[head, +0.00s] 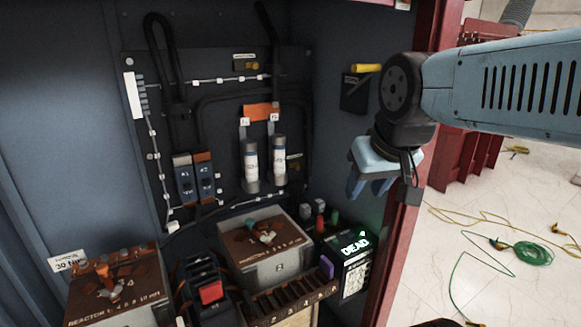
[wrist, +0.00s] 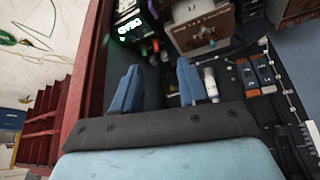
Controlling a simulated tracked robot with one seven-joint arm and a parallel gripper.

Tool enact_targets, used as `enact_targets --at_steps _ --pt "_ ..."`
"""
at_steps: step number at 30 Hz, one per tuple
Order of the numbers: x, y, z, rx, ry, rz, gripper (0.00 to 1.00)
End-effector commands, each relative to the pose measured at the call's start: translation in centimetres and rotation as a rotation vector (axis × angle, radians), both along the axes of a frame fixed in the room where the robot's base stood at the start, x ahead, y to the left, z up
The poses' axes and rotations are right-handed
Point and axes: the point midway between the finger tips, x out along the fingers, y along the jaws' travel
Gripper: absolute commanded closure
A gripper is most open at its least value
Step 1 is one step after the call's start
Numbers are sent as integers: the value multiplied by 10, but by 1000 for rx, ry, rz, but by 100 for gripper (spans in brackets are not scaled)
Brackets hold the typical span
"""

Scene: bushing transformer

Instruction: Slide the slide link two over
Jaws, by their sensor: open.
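The right block, seemingly marked 2, I take as slide link two (head: 204,178). The left block, marked 1, is link one (head: 183,180). In the wrist view slide link two (wrist: 246,76) is right of my fingers, beside a cylinder. My gripper (head: 366,188) hangs at the cabinet's right side with its blue fingers pointing down. It is open and empty, well away from the links. Both fingers show in the wrist view (wrist: 158,66).
The silver cylinders (head: 251,165) stand under an orange plate (head: 261,112). Below are a grey box with a brown top (head: 268,262), a red-topped block (head: 211,291) and a box reading DEAD (head: 355,270). The red cabinet post (head: 398,250) is close to my gripper. Cables cross the panel.

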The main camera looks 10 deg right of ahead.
Motion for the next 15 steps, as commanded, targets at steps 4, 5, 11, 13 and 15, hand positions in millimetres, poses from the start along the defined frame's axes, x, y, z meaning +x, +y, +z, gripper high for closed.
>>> enact_targets --at_steps 4,5,11,13,15 --pt "0 0 0 0 0 0 57" --pt "0 0 0 0 0 0 57" --pt "0 0 0 0 -1 0 54" --pt "2 -1 0 -2 -3 -1 52" --pt "10 -2 0 -6 -15 -4 52"
